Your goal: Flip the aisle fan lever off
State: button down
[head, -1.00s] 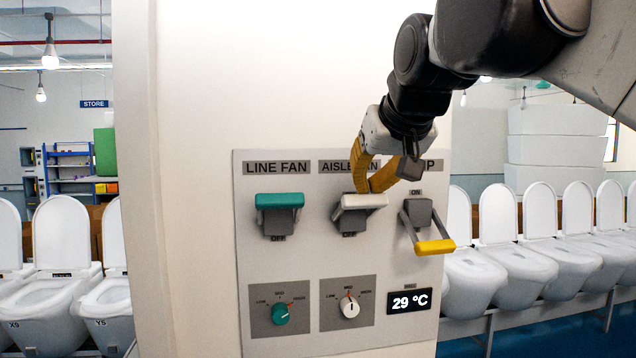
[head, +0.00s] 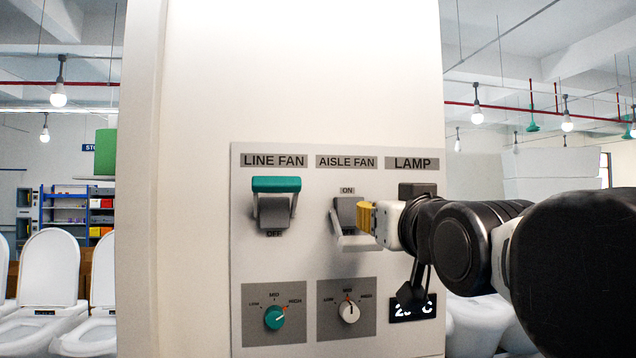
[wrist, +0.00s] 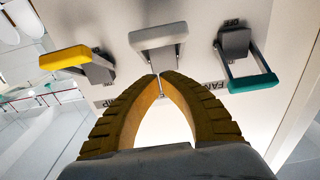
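The aisle fan lever (head: 352,243) is a white handle on a grey switch body, under the AISLE FAN label. Its handle hangs down, with the ON mark showing above it and the OFF mark not visible. My gripper (head: 366,216) is beside the switch body, just above and right of the handle. In the wrist view, seen upside down, the yellow fingers (wrist: 160,76) are closed tip to tip with nothing between them. The white handle (wrist: 158,36) lies beyond the tips. I cannot tell whether the fingers touch the switch.
The teal line fan lever (head: 276,185) is up, at the left. The yellow lamp lever (wrist: 64,57) hangs down on the other side; my arm hides most of it in the head view. Two knobs (head: 274,318) (head: 349,312) sit below on the panel. Toilets stand beside the wall.

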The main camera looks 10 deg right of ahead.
jog(key=shift+w+f+t+b, duration=0.2)
jog(key=shift+f+t+b, duration=1.2)
jog(key=shift+f+b, duration=0.3)
jog(key=shift+f, duration=0.15)
